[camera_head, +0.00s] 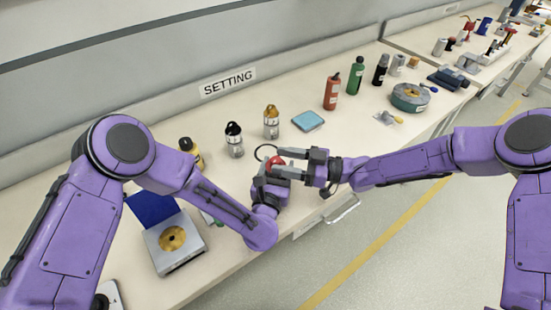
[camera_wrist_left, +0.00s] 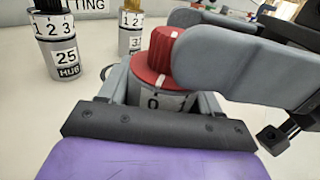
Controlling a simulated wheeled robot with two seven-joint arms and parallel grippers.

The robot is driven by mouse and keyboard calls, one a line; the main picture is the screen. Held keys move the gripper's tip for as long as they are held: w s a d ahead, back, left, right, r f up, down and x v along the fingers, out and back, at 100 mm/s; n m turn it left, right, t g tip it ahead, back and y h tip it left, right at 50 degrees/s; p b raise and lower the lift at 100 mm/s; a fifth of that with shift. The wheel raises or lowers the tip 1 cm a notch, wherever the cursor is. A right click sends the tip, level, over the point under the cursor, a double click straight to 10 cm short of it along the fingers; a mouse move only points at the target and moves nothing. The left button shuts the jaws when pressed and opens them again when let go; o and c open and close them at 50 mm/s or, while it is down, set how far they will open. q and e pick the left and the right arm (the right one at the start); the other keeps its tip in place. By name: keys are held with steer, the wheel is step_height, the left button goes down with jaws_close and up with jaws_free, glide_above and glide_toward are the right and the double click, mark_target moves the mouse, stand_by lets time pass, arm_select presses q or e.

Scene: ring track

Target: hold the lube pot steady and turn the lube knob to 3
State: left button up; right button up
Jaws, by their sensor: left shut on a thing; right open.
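The lube pot (camera_wrist_left: 155,101) stands upright with a red knob (camera_wrist_left: 163,48) on top. A "0" shows on its grey body, and white marks show on the red parts. In the head view the red knob (camera_head: 277,160) is small and partly covered by my fingers. My left gripper (camera_wrist_left: 160,98) is shut on the pot's body from the near side; it shows in the head view too (camera_head: 266,180). My right gripper (camera_head: 280,163) comes in from the right, open, with its grey fingers beside the knob; in the wrist view they hide its right side.
A black-capped bottle marked 25 HUB (camera_head: 234,140) and a gold-topped bottle (camera_head: 271,122) stand behind the pot. A blue pad (camera_head: 308,121) lies to the right. A box with a gold disc (camera_head: 173,240) is at the near left. The bench's front edge is close.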

steer(key=shift+x, duration=1.3)
steer(key=c, duration=0.9)
steer(key=shift+c, duration=0.2)
steer(key=shift+n+g, duration=0.4)
steer(key=n+g, duration=0.3)
steer(key=g, duration=0.2)
steer(key=shift+g, duration=0.4)
steer(key=shift+n+g+h, duration=0.55)
steer(key=shift+n+g, duration=0.7)
steer(key=shift+g, duration=0.4)
steer(key=shift+n+g+h, duration=0.55)
steer(key=shift+n+g, duration=0.7)
steer(key=shift+g, duration=0.7)
